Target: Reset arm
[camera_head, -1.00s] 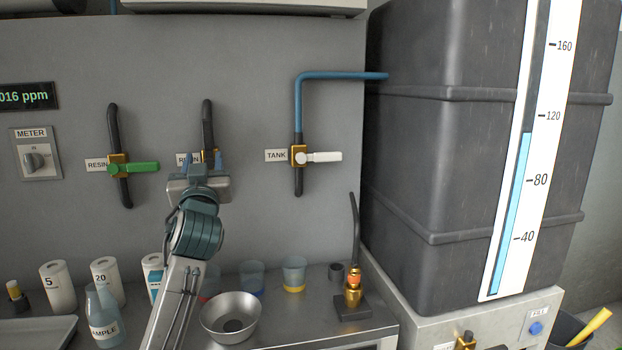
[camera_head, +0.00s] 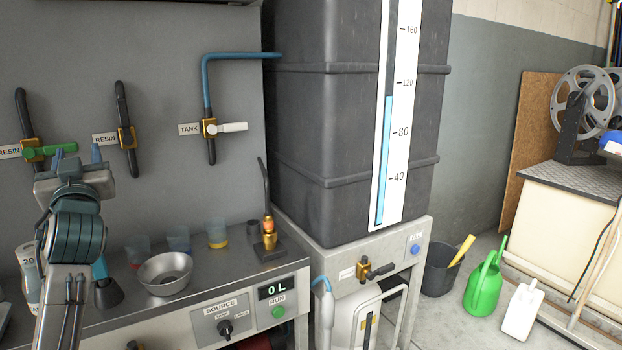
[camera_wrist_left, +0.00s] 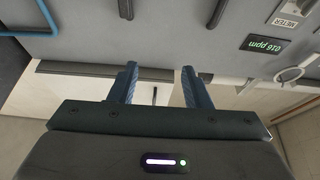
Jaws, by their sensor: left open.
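My left gripper (camera_head: 77,156) is raised in front of the grey wall, at the left of the head view, with its arm coming up from the lower left. Its blue fingers stand apart and hold nothing. In the left wrist view the two blue fingers of the gripper (camera_wrist_left: 158,88) are spread, with only wall and background between them. The green-handled resin valve (camera_head: 50,150) shows just behind the gripper in the head view. I cannot tell the gap between them. My right gripper is not in view.
A bench holds a metal bowl (camera_head: 165,273), cups and a brass nozzle (camera_head: 269,234). A large dark tank (camera_head: 310,130) stands right of it. A bucket (camera_head: 441,268), green watering can (camera_head: 484,285) and white jug (camera_head: 521,309) stand on the floor.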

